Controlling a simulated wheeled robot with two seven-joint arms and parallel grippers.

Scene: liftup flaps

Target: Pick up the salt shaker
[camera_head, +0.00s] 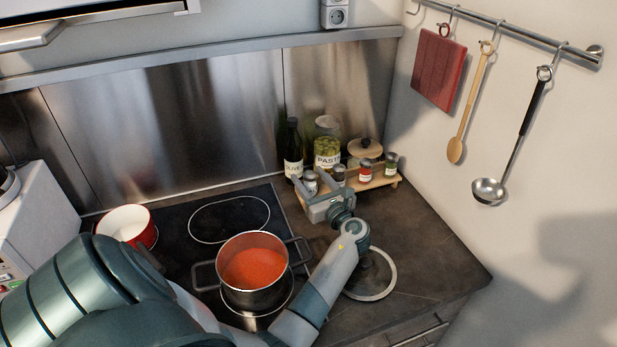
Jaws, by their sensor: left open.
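My left gripper (309,176) is open and reaches toward the left front end of a wooden spice rack in the back corner. A small jar with a pale label and a grey top (311,184), which looks like the salt shaker, stands between or just behind the two fingers. Its lower part is hidden by the gripper, and I cannot tell whether the fingers touch it. A small dark-topped shaker (339,173) stands just right of the fingers. My right gripper is not in view.
A pot of red soup (254,268) stands close left of my forearm. The right counter (440,262) is clear.

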